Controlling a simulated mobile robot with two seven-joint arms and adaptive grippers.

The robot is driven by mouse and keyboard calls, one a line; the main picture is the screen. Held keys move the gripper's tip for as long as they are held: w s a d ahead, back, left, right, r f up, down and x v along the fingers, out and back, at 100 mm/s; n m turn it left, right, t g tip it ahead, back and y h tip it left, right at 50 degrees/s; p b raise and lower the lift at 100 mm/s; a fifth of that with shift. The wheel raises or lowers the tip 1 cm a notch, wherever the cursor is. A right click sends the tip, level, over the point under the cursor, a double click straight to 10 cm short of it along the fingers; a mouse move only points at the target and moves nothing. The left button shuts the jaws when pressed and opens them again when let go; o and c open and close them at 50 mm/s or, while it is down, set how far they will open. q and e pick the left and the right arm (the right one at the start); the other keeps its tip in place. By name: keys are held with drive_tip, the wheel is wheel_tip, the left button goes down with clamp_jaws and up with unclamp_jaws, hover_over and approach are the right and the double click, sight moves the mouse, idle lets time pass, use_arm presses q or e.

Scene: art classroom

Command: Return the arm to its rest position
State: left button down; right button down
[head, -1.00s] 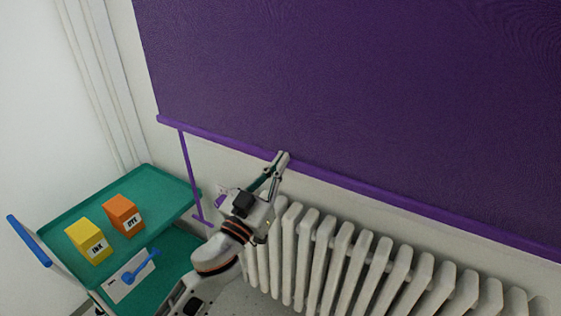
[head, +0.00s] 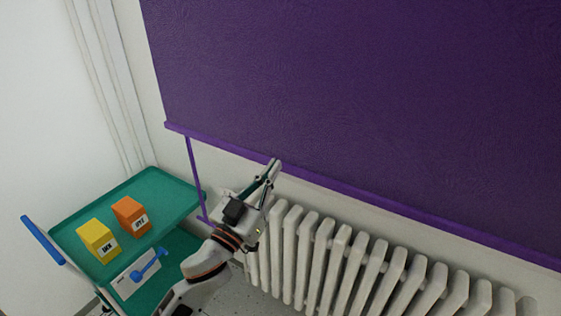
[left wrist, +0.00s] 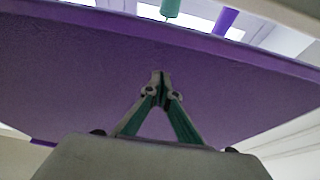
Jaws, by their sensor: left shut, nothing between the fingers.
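My left gripper (head: 273,168) is in the head view, its arm coming up from the lower left. Its fingers are shut with nothing between them. The fingertips show in front of the bottom bar of a purple roller blind (head: 360,90); I cannot tell whether they touch it. In the left wrist view the shut fingers (left wrist: 157,76) point up against the purple blind (left wrist: 230,85), which fills most of the picture. My right gripper is in neither view.
A white radiator (head: 330,260) stands below the blind, close to my left arm. At left is a green trolley (head: 75,212) with a blue handle (head: 42,240), a yellow box (head: 98,240) and an orange box (head: 130,215). A blue tool (head: 148,265) is on its lower part. A purple rod (head: 194,175) hangs from the blind's left end.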

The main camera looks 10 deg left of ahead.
use_arm(q)
drive_tip(key=s+a+f+g+y, duration=0.1)
drive_tip(key=s+f+g, duration=0.2)
drive_tip(key=s+f, duration=0.5)
drive_tip(key=s+a+f+g+y, duration=0.1)
drive_tip(key=s+f+g, duration=0.3)
drive_tip(key=f, duration=1.4)
drive_tip(key=s+a+f+g+y, duration=0.2)
drive_tip(key=s+a+f+g, duration=0.1)
drive_tip(key=s+f, duration=0.9)
drive_tip(key=shift+a+f+m+b, duration=0.15)
drive_tip(key=shift+f+m+b, duration=0.2)
drive_tip(key=shift+f, duration=0.35)
drive_tip(key=shift+s, duration=0.1)
